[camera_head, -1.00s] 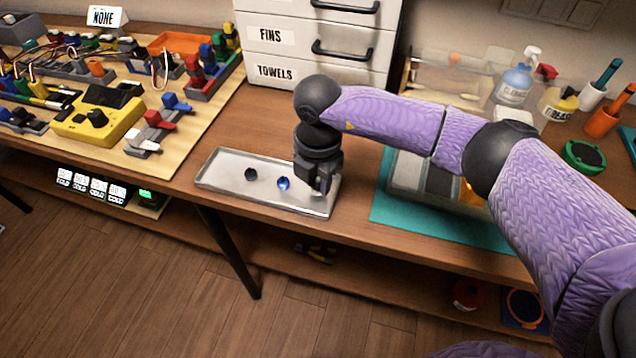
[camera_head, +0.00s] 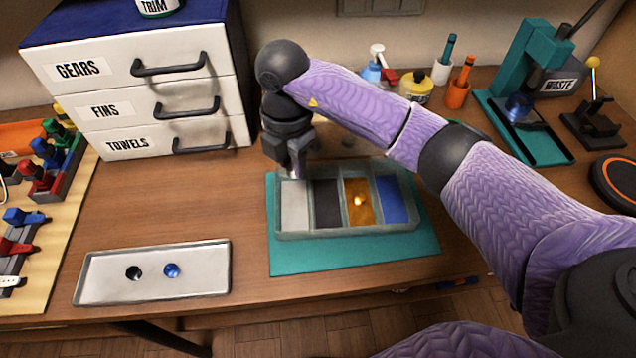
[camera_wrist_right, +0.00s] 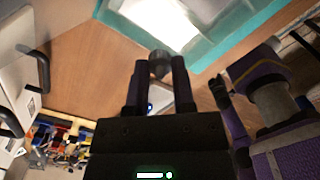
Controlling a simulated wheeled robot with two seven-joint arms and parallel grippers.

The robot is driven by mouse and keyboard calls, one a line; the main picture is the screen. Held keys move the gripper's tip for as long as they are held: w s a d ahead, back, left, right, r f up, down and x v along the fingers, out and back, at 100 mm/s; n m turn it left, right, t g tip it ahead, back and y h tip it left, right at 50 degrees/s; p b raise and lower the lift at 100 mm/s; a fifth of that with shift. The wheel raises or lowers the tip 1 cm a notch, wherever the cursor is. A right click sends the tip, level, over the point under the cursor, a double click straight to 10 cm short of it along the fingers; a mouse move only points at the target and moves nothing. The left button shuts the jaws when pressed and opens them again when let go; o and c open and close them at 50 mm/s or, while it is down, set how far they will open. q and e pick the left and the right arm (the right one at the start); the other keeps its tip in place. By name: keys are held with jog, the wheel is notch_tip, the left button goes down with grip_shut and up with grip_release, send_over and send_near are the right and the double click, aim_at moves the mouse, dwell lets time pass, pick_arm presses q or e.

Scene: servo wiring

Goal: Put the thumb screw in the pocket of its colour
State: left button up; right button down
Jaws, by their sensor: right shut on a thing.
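My right gripper (camera_head: 293,170) points down above the back left part of the sorting box (camera_head: 345,234). It is shut on a small silver-grey thumb screw, which shows between the fingertips in the wrist view (camera_wrist_right: 160,64). The box has a pale grey pocket (camera_head: 295,208), a dark pocket (camera_head: 327,208), a gold pocket (camera_head: 360,214) with a shiny gold piece (camera_head: 358,200) in it, and a blue pocket (camera_head: 391,200). The gripper is over the pale grey pocket's back end. A black screw (camera_head: 134,273) and a blue screw (camera_head: 172,270) lie in the metal tray (camera_head: 205,284). My left gripper is out of view.
The box stands on a teal mat (camera_head: 300,260). A drawer cabinet (camera_head: 135,85) stands at the back left. Bottles (camera_head: 415,86) and a teal press (camera_head: 535,70) stand at the back right. The wood between tray and mat is clear.

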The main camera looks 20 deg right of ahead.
aim_at(295, 204)
jog(key=f+b, duration=0.1)
jog(key=f, duration=0.3)
jog(key=f+b, duration=0.1)
jog(key=f, duration=0.4)
jog(key=shift+s+a, duration=0.15)
jog(key=shift+a, duration=0.05)
jog(key=shift+r, duration=0.1)
jog(key=c, duration=0.7)
grip_release()
jog(key=shift+c, duration=0.2)
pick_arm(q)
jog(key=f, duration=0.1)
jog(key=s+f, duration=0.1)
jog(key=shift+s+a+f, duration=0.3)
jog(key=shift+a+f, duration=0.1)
pick_arm(e)
notch_tip(295, 204, up, 11)
jog(key=p, duration=0.3)
jog(key=shift+r, duration=0.1)
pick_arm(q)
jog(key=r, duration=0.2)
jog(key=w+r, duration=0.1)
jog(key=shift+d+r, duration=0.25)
pick_arm(e)
jog(key=shift+r, duration=0.45)
